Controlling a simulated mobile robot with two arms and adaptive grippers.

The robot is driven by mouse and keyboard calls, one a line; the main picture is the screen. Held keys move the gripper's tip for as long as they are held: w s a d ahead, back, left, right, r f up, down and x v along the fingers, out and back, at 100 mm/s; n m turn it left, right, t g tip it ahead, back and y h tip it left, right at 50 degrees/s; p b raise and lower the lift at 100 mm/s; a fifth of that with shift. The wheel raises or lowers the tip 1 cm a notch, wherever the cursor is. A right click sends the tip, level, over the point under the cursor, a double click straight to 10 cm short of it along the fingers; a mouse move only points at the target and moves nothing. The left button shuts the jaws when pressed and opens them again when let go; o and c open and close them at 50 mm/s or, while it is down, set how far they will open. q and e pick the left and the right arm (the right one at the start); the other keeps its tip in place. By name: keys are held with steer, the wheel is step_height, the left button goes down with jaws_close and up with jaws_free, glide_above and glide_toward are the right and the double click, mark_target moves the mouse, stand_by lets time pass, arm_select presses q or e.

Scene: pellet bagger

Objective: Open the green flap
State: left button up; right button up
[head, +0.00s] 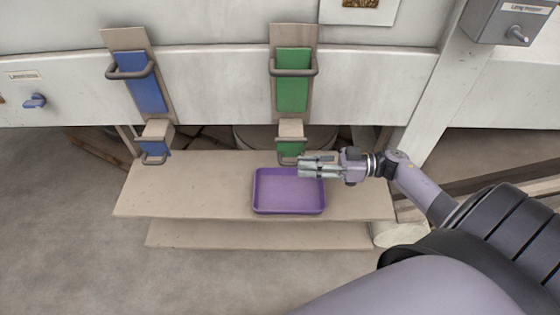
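The green flap (293,80) is a green panel on a tan upright plate at the machine's front, with a grey bar handle (293,71) across its upper part. Below it a small tan block (291,129) has a green face and a lower grey loop (290,160). My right gripper (303,165) points left, just right of that lower loop and above the purple tray. Its fingers look close together, but I cannot tell whether they are shut or touch the loop. My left gripper is not in view.
A purple tray (289,211) sits on the tan step (190,190) under the green flap. A similar blue flap (142,85) with its own handle is at left. A blue knob (35,101) is at far left, and a grey box (508,20) at upper right.

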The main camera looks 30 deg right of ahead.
mark_target(283, 163)
steer(key=x, duration=0.6)
steer(key=shift+w+a+p, duration=0.2)
steer(key=shift+p, duration=0.2)
jaws_close()
stand_by(0.4)
